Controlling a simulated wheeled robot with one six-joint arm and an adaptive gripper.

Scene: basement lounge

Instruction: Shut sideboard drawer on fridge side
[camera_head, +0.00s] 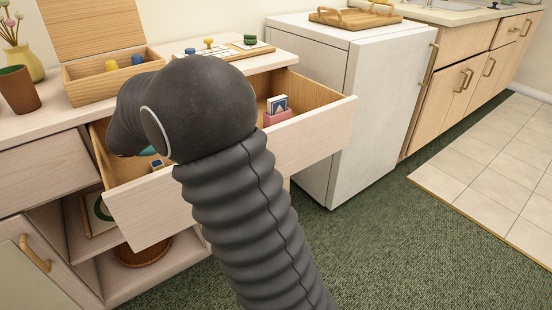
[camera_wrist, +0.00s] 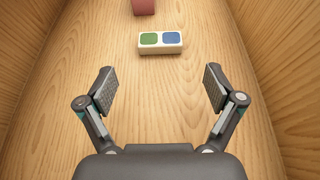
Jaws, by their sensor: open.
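The fridge-side drawer of the pale wood sideboard (camera_head: 60,109) stands pulled well out, its front (camera_head: 318,135) facing me. My arm crosses in front of it and hides its middle. My gripper is mostly hidden behind my wrist in the head view. In the wrist view my gripper (camera_wrist: 160,88) is open and empty, pointing down into the wooden drawer interior (camera_wrist: 75,75). A white block with green and blue squares (camera_wrist: 160,48) lies on the drawer floor ahead of the fingers, apart from them. A pinkish holder with cards (camera_head: 278,114) sits at the drawer's right end.
The white fridge (camera_head: 385,100) stands right of the sideboard. An open wooden box (camera_head: 95,82), a brown cup (camera_head: 18,90) and a peg board (camera_head: 225,52) are on the sideboard top. Open shelves and a handled door (camera_head: 35,252) are below. Green carpet (camera_head: 370,240) is clear at right.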

